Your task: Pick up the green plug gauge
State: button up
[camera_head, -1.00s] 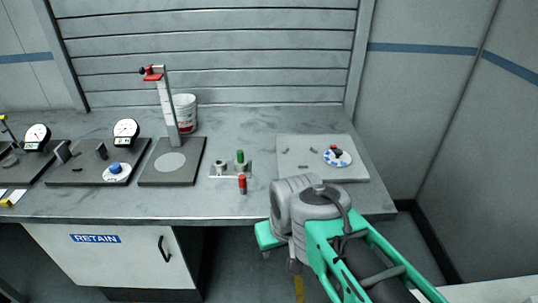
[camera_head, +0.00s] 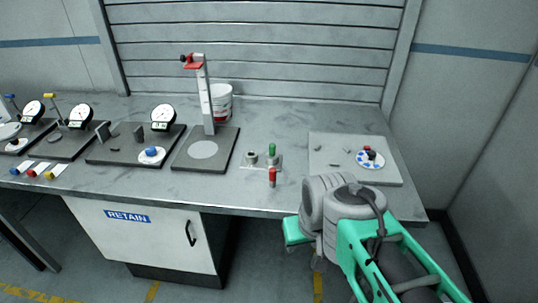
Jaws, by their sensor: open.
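The green plug gauge (camera_head: 272,152) stands upright in a small light holder plate (camera_head: 262,167) near the middle of the bench. A grey metal ring-like socket (camera_head: 252,157) sits to its left on the same plate. A red plug gauge (camera_head: 272,177) stands upright just in front of the green one, close to the bench's front edge. My gripper is not visible. My grey and green arm is at the lower right, in front of the bench and right of the gauges.
A height stand (camera_head: 208,110) on a dark plate stands to the left, with a white bucket (camera_head: 221,104) behind it. Dial gauges (camera_head: 163,116) are farther left. A light board (camera_head: 325,142) with small parts and a round dish (camera_head: 370,160) lies to the right. Bare bench lies behind the gauges.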

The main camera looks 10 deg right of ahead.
aim_at(271, 146)
jog(key=u, duration=1.9)
jog(key=i, duration=1.4)
jog(key=z, duration=1.9)
